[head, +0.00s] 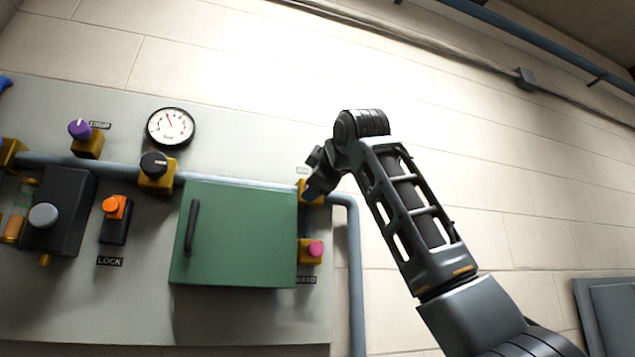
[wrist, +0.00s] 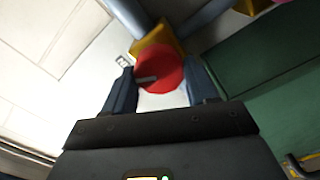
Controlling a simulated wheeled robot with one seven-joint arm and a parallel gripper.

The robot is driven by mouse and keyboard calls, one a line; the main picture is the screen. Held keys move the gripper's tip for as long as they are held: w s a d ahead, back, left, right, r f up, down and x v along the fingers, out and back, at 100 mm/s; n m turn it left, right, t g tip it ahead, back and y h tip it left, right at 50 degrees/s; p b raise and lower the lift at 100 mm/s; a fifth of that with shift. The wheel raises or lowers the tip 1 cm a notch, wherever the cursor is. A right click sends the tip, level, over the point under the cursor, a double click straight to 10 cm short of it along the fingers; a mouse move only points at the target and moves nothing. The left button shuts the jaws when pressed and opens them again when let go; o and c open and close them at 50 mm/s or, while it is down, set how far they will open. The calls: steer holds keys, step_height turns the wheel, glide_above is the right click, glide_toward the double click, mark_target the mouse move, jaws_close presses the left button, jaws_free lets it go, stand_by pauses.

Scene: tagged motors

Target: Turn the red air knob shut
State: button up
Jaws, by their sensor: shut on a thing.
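The red air knob (wrist: 162,68) sits on a yellow valve body (wrist: 155,40) on the pipe. A short grey mark shows on its face, running nearly sideways in the wrist view. My gripper (wrist: 158,72) has one finger on each side of the knob and is shut on it. In the head view my gripper (head: 310,188) is at the pipe by the upper right corner of the green cabinet. It hides the red knob there, and only part of the yellow body shows.
The green cabinet (head: 240,240) with a dark handle is just left of my gripper. A pink knob (head: 315,248) is close below. A black knob (head: 154,165), purple knob (head: 79,129), orange switch (head: 114,207) and gauge (head: 171,127) are farther left. Bare wall lies right.

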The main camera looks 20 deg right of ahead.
steer(key=n, duration=0.5)
steer(key=shift+a+f, duration=0.1)
steer(key=shift+f, duration=0.05)
steer(key=shift+n, duration=0.3)
stand_by(0.3)
steer(key=o, duration=1)
steer(key=shift+s, duration=0.15)
steer(key=s+b, duration=0.3)
steer(key=s, duration=0.4)
steer(key=shift+s, duration=0.3)
